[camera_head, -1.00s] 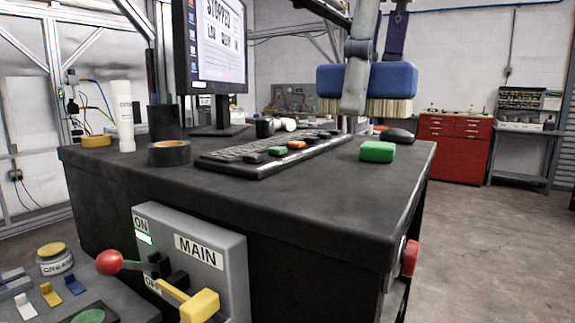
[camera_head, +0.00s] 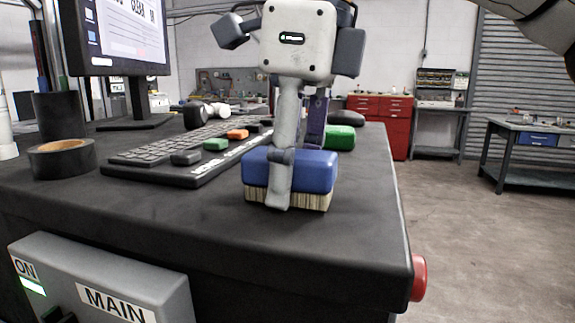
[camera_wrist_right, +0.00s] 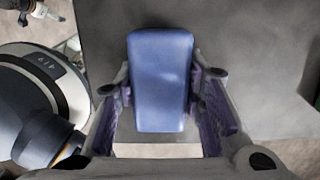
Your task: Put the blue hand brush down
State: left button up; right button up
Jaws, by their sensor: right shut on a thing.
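The blue hand brush (camera_head: 318,172) has a blue block on top and pale bristles below. It is upright at the front right part of the dark tabletop (camera_head: 225,228). My right gripper (camera_head: 290,172) points down and is shut on the block, a finger on each side. The bristle ends are at or just above the top; I cannot tell if they touch. In the right wrist view the blue block (camera_wrist_right: 160,80) lies between the fingers. My left gripper is not in view.
A keyboard (camera_head: 180,150) lies to the left of the brush, with a green block (camera_head: 340,137) behind it. A tape roll (camera_head: 62,158) and monitor stand at left. A red button (camera_head: 418,278) sits on the desk's right side. The tabletop in front of the brush is clear.

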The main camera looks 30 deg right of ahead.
aim_at(299, 153)
jog(key=o, duration=1.2)
jog(key=shift+w, duration=0.1)
jog(key=r, duration=0.4)
jog(key=r+p, duration=0.1)
jog(key=r, duration=0.1)
jog(key=shift+s+d+r, duration=0.2)
jog(key=shift+s+r, duration=0.05)
jog(key=shift+s, duration=0.1)
jog(key=shift+d+r, duration=0.1)
jog(key=shift+r, duration=0.45)
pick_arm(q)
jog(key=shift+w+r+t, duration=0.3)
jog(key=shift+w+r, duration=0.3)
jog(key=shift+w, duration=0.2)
